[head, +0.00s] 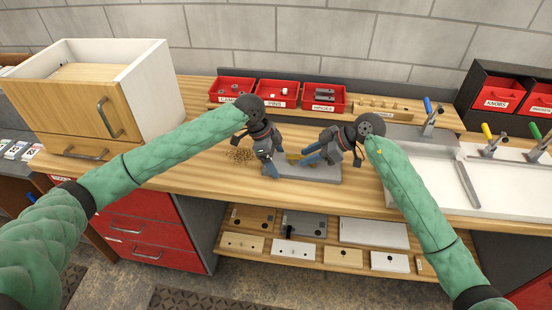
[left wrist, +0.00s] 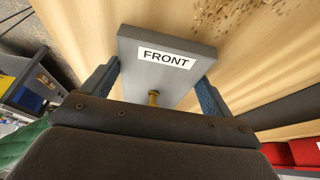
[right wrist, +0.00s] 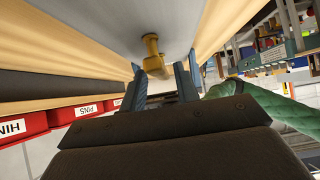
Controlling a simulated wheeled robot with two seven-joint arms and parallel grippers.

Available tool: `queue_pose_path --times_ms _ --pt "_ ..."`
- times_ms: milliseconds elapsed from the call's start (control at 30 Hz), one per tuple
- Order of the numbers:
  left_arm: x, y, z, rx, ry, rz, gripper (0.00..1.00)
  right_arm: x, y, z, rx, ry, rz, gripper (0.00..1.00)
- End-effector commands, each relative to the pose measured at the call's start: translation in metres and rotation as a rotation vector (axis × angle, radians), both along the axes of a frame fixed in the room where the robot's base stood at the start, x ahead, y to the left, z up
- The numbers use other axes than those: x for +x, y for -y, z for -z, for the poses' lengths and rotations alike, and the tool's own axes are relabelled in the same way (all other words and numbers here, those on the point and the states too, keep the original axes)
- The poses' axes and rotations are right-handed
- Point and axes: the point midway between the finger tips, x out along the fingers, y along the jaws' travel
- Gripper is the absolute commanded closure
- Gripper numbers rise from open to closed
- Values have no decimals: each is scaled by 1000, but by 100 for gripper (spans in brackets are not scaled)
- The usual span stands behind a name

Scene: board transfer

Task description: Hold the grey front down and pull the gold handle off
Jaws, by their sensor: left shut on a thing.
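The grey front (head: 310,173) lies flat on the wooden bench, with a white FRONT label in the left wrist view (left wrist: 167,58). My left gripper (head: 270,168) is shut across the front, one finger at each long edge in the left wrist view (left wrist: 155,88). The gold handle (head: 292,157) stands on the front; its post also shows in the left wrist view (left wrist: 153,98) and its bar in the right wrist view (right wrist: 152,55). My right gripper (head: 307,157) is open, its fingertips apart close to the handle (right wrist: 160,75); I see no contact.
Red bins (head: 280,92) labelled for parts stand behind on a raised shelf. A wooden drawer cabinet (head: 95,100) is at the left, with small brown pieces (head: 238,154) on the bench nearby.

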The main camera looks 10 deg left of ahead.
Motion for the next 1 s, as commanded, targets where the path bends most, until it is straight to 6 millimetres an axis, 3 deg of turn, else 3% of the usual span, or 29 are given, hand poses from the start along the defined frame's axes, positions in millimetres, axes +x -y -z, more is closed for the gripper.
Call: queue_pose_path --times_ms 67,233,267,1000 --pt "0 0 0 0 0 0 45 0 0 0 0 0 0 69" --pt "0 0 0 0 1 0 45 0 0 0 0 0 0 99" --pt "0 0 0 0 0 0 45 0 0 0 0 0 0 100" --pt "0 0 0 0 -1 0 45 0 0 -10 2 2 0 100"
